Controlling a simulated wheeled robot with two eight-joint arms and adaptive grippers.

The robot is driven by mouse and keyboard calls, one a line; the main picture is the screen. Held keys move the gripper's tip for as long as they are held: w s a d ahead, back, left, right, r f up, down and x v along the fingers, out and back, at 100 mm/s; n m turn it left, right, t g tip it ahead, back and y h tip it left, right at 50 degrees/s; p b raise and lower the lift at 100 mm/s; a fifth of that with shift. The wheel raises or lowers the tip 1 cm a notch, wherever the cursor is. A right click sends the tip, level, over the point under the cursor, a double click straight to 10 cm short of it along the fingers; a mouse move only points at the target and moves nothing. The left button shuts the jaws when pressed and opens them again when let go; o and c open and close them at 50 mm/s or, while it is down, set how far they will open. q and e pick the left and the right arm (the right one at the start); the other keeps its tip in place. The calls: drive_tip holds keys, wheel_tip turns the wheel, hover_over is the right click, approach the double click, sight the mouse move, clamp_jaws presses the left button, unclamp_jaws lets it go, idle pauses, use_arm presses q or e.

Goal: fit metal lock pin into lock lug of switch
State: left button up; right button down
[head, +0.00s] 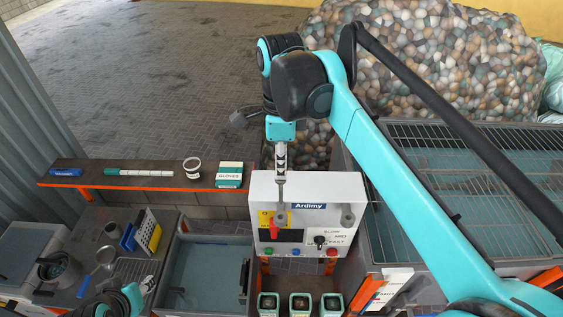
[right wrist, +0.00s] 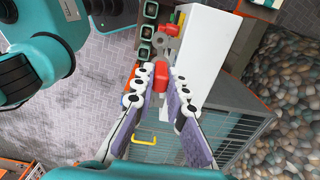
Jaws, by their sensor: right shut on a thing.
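The switch is a white box (head: 320,190) labelled "Ardimy", with a red lever (head: 273,229) over a yellow plate and a black panel. My right gripper (head: 281,172) is above the box's left part, pointing down. In the right wrist view its fingers (right wrist: 161,88) are closed around a red piece (right wrist: 160,75), which seems to be the lock pin's head. Grey metal (right wrist: 161,48) lies just beyond it, by the box; I cannot tell pin from lug there, nor whether they touch. My left gripper (head: 138,291) is partly visible at lower left, its jaws unclear.
A shelf (head: 140,181) left of the box holds a marker (head: 139,173), a roll (head: 192,166) and a small box (head: 230,174). Below are a grey basin (head: 205,275) and several green-rimmed containers (head: 300,304). A wire-topped bin (head: 450,190) stands right.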

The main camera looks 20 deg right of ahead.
sight(281, 203)
drive_tip(key=shift+f+b, duration=0.3)
drive_tip(key=shift+f, duration=0.15)
drive_tip(key=shift+f+b, duration=0.4)
drive_tip(key=shift+f, duration=0.25)
drive_tip(key=shift+f+b, duration=0.45)
drive_tip(key=shift+f, duration=0.2)
drive_tip(key=shift+f+b, duration=3.45)
drive_tip(key=shift+f, duration=2.05)
drive_tip(key=c, duration=1.5)
unclamp_jaws()
drive_tip(key=shift+o, duration=0.2)
